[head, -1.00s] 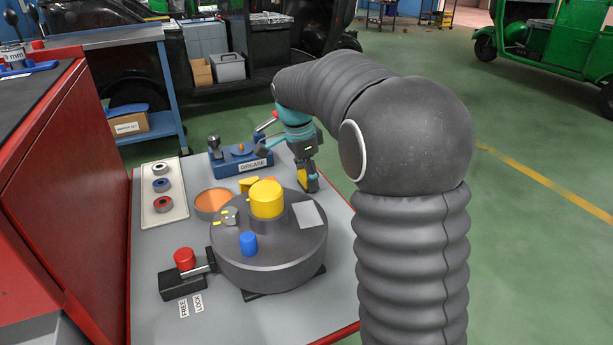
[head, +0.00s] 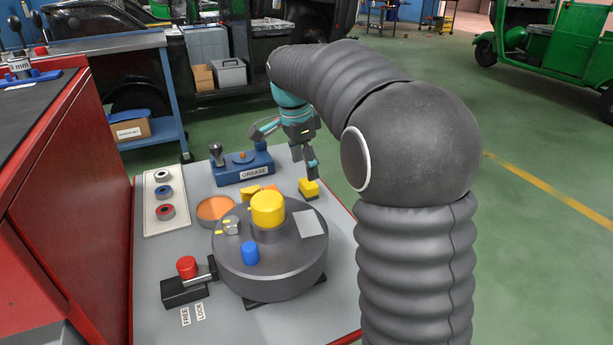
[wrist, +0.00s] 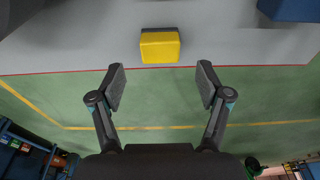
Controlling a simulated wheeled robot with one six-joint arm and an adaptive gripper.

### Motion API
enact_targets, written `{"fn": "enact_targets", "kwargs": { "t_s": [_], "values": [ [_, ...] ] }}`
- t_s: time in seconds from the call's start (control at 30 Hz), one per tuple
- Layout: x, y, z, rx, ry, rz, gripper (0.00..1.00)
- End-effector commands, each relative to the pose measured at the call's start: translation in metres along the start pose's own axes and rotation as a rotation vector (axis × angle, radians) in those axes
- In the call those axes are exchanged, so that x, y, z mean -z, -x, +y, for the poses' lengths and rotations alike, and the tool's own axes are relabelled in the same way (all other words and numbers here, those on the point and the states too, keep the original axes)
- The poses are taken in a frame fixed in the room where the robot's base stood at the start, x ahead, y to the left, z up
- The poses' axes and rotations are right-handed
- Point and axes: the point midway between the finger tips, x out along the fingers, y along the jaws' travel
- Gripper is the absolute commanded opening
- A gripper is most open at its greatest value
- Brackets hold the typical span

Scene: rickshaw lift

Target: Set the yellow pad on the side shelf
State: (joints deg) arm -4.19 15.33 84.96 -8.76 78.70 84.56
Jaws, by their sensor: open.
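The yellow pad (head: 309,188) is a small yellow block with a dark base. It sits on the grey top near its far right edge, beside the round dark housing (head: 270,262). In the wrist view the yellow pad (wrist: 160,47) lies just beyond my fingertips, roughly centred between them. My gripper (head: 305,160) is open and empty, just above and behind the pad in the head view. In the wrist view both fingers of my gripper (wrist: 160,68) are spread wide and apart from the pad. I cannot tell which surface is the side shelf.
A blue GREASE unit (head: 241,166) stands left of my gripper. An orange dish (head: 215,209), a white tray of rings (head: 165,201) and a red-knobbed lever (head: 187,270) are further left. A red cabinet (head: 75,190) borders the left side.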

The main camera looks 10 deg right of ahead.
Motion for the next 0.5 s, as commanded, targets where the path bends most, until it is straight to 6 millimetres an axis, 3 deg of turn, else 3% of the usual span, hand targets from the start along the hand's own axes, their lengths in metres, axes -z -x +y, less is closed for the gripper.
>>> {"fn": "enact_targets", "kwargs": {
  "t_s": [0.03, 0.2, 0.5],
  "values": [
    [0.000, 0.013, -0.001, 0.003, 0.000, 0.000, 0.77],
    [0.000, 0.041, -0.001, 0.002, 0.000, 0.000, 0.77],
    [0.000, 0.059, 0.000, 0.000, 0.000, 0.000, 0.77]
  ]
}}
